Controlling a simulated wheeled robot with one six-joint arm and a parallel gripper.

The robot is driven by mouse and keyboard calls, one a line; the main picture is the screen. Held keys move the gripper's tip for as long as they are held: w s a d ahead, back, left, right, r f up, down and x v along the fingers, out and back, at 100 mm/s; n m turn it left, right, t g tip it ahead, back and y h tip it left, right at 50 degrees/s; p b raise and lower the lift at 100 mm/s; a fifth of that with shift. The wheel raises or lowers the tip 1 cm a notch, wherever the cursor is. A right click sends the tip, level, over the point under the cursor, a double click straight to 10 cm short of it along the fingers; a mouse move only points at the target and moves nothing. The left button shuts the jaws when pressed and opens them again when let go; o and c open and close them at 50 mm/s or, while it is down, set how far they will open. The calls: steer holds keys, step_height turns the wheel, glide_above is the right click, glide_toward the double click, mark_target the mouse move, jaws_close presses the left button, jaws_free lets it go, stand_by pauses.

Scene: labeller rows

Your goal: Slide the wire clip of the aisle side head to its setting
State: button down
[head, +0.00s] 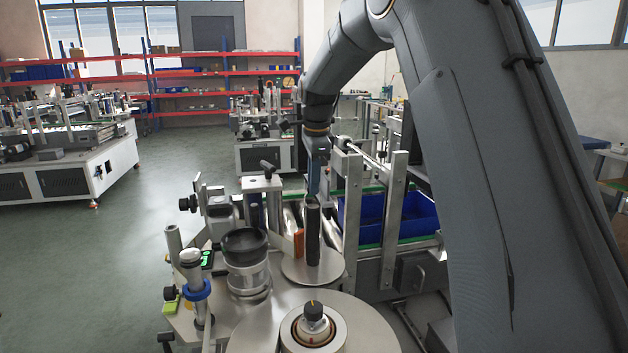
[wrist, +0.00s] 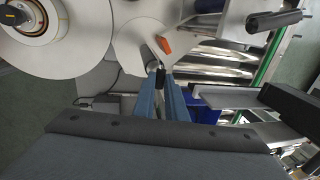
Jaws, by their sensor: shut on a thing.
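My gripper (head: 314,192) has blue fingers and reaches down from the arm to the top of a dark upright cylinder (head: 312,235) above a round metal plate (head: 328,272). In the wrist view my gripper (wrist: 163,80) has its fingertips closed around a small black piece (wrist: 160,78), which looks like the end of that cylinder. An orange part (head: 298,245) stands just left of the cylinder; it also shows in the wrist view (wrist: 164,44). I cannot clearly make out the wire clip or its setting marks; the fingers may hide them.
A large reel disc (head: 375,325) with a black knob (head: 313,310) is at the front. A post with a blue collar (head: 197,290) and a dark-topped cylinder (head: 245,243) stand left. Upright metal plates (head: 350,205) and a blue bin (head: 370,218) are close on the right. Open floor lies left.

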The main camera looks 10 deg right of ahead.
steer(key=c, duration=1.8)
jaws_free()
steer(key=shift+f, duration=0.2)
steer(key=shift+o, duration=0.2)
steer(key=shift+r, duration=0.15)
steer(key=b+v, duration=0.3)
steer(key=v, duration=0.4)
steer(key=shift+r, duration=0.35)
